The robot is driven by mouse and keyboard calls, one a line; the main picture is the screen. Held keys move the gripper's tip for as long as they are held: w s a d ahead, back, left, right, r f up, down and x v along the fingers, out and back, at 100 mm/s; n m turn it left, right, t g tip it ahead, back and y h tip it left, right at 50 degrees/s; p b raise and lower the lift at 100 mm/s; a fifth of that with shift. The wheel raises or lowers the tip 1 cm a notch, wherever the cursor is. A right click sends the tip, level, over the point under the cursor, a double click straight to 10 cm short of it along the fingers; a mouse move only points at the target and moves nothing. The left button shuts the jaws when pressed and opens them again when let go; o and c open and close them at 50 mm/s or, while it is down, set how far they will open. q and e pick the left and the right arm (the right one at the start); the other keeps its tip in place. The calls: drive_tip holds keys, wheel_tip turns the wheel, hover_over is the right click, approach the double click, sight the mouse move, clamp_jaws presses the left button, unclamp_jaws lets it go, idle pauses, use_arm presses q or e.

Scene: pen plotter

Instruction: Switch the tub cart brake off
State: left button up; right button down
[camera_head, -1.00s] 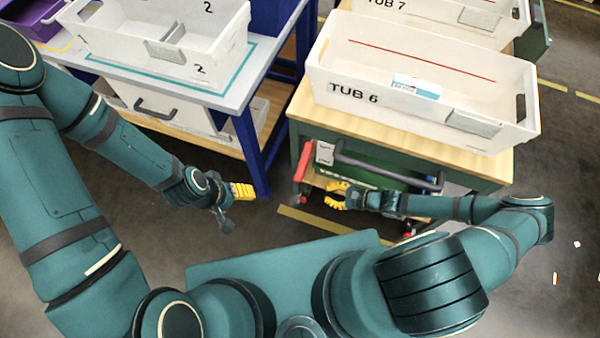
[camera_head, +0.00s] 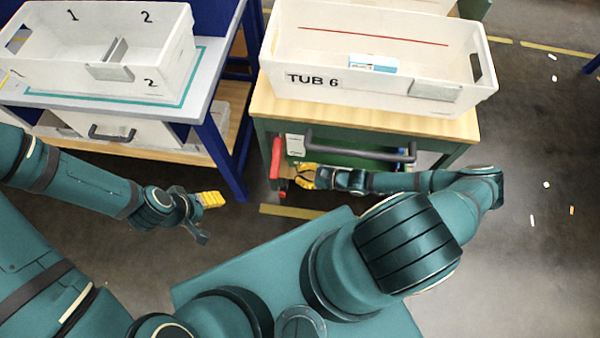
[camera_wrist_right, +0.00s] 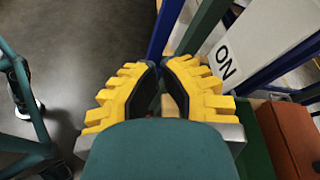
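The tub cart (camera_head: 360,118) has a wooden top, a green body and a dark handle (camera_head: 360,150). A red brake lever (camera_head: 276,158) hangs at its left front corner, beside a white plate (camera_head: 295,145). In the right wrist view a plate reads "ON" (camera_wrist_right: 226,62), with an orange-red part (camera_wrist_right: 290,138) right of it. My right gripper (camera_head: 302,177) is low before the cart front, right of the lever and apart from it. Its yellow fingers (camera_wrist_right: 158,68) show a narrow gap and hold nothing visible. My left gripper (camera_head: 207,217) is open and empty, left of the cart.
A white tub marked TUB 6 (camera_head: 380,65) stands on the cart. At left, a blue-legged table (camera_head: 205,110) carries a white numbered bin (camera_head: 95,60). A gap of floor lies between table and cart. Open floor with small litter lies to the right.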

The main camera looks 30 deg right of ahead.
sight(276, 158)
drive_tip(key=w+a+r+b, duration=0.1)
drive_tip(key=w+a, duration=0.2)
drive_tip(key=a, duration=0.3)
drive_tip(key=shift+w+r, duration=0.2)
drive_tip(key=shift+a, duration=0.1)
drive_tip(key=shift+r, duration=0.1)
idle(0.3)
